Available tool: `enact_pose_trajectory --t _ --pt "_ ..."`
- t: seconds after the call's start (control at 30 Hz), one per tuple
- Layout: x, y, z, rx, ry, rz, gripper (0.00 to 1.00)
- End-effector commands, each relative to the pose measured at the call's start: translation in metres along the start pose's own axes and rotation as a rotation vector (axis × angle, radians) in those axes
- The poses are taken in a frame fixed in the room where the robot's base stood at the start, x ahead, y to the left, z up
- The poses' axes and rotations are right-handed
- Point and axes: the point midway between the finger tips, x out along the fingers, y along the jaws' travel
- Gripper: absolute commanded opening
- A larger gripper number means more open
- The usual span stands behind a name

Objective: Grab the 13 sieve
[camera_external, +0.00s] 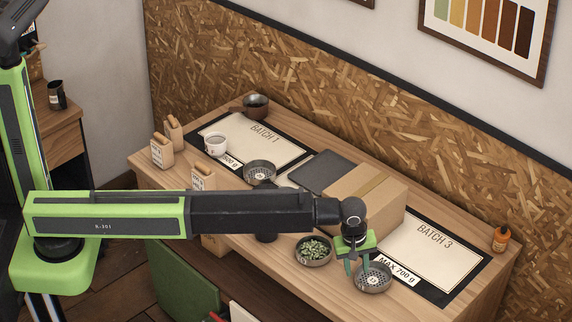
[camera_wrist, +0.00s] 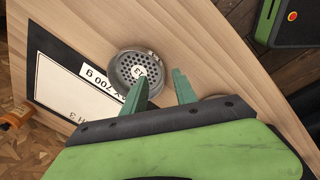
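A round, dark metal sieve with a perforated bottom and a small white label (camera_external: 373,279) stands near the table's front edge, by the Batch 3 mat. The label seems to read 13 but is small. In the wrist view the sieve (camera_wrist: 128,67) lies just beyond my fingers. My gripper (camera_external: 357,266) is open and empty, pointing down at the sieve's left side. In the wrist view my gripper (camera_wrist: 160,84) has one fingertip overlapping the sieve's rim and the other outside it. I cannot tell whether they touch.
A dish of green beans (camera_external: 314,250) stands left of the sieve. A cardboard box (camera_external: 365,200) stands behind my gripper. Another perforated sieve (camera_external: 260,172) is farther left. The Batch 3 mat (camera_external: 425,250) is bare, with an orange bottle (camera_external: 501,240) beyond it.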

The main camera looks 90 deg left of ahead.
Motion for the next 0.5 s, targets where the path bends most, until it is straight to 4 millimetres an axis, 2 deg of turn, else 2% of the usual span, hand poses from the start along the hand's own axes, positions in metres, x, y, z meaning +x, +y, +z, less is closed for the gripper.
enact_pose_trajectory --t 0.13,0.4,0.5 --pt "0.004 -0.001 -0.001 0.0 0.0 0.0 0.34" --pt "0.049 -0.004 -0.005 0.001 0.0 0.0 0.34" --pt "0.054 -0.003 -0.005 0.001 0.0 0.0 0.34"
